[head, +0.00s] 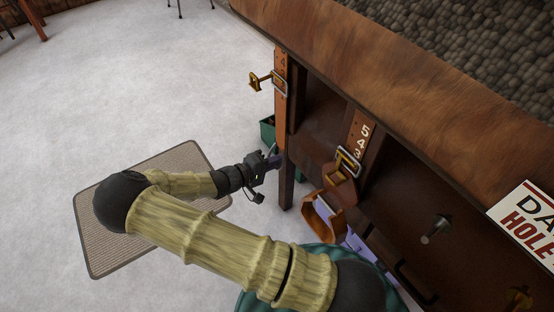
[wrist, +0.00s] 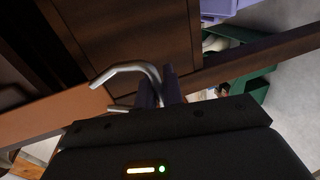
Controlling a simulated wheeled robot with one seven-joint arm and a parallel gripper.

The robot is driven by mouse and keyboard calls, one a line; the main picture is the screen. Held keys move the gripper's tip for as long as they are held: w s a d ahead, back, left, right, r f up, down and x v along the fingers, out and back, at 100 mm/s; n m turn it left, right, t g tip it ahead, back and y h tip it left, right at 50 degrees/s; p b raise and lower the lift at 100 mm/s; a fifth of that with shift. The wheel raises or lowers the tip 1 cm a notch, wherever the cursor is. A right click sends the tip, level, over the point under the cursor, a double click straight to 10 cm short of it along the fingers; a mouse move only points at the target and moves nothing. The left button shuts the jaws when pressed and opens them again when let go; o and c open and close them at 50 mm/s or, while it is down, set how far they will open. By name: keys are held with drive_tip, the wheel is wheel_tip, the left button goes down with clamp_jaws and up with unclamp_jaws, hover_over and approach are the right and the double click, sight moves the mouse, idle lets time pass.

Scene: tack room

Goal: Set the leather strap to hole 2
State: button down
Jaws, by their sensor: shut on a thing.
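The leather strap (head: 281,115) hangs down the dark cabinet's left corner in the head view. A metal buckle (head: 281,82) with a brass piece (head: 261,81) sticking out left is near its top; a "4" shows above it. My gripper (head: 274,160) is low at the strap's bottom end. In the wrist view, its dark fingers (wrist: 159,88) are shut on a bent silver metal loop (wrist: 130,70) beside the brown strap end (wrist: 75,112). The loop appears to be on the strap end; the join is unclear. The holes and the buckle's tongue are too small to read.
A second strap (head: 362,131), marked 5, 4, 3, with its own buckle (head: 347,162), hangs to the right. A sign (head: 526,220) reading "HOLE" is partly cut off. A knob (head: 436,229), purple container (head: 356,243) and green box (head: 267,132) are nearby. Floor at left is open.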

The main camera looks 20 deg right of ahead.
drive_tip(key=c, duration=1.5)
unclamp_jaws()
drive_tip(key=p+v, duration=0.4)
drive_tip(key=v, duration=1.3)
drive_tip(key=shift+a, duration=0.3)
